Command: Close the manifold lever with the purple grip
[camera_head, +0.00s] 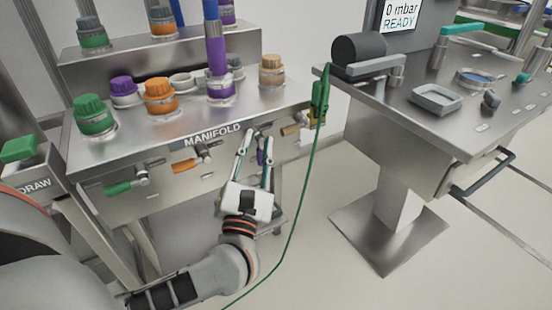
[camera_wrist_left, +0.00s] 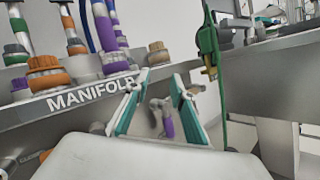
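The manifold (camera_head: 214,136) is a steel box with several levers on its front face. The lever with the purple grip (camera_head: 261,157) hangs roughly straight down from its metal hub, while the green, orange and tan levers point sideways. My left gripper (camera_head: 258,138) is in front of the manifold face, its two teal-padded fingers apart on either side of the purple lever. In the left wrist view the purple grip (camera_wrist_left: 168,127) shows between the open fingers (camera_wrist_left: 160,78), with a gap visible on both sides. Part of the lever is hidden by a finger in the head view. My right gripper is out of view.
The orange lever (camera_head: 186,166) and green lever (camera_head: 119,188) are to the left. The tan lever (camera_head: 291,130) is close on the right. A green cable (camera_head: 305,187) hangs right of my gripper. A steel table (camera_head: 450,126) stands further right.

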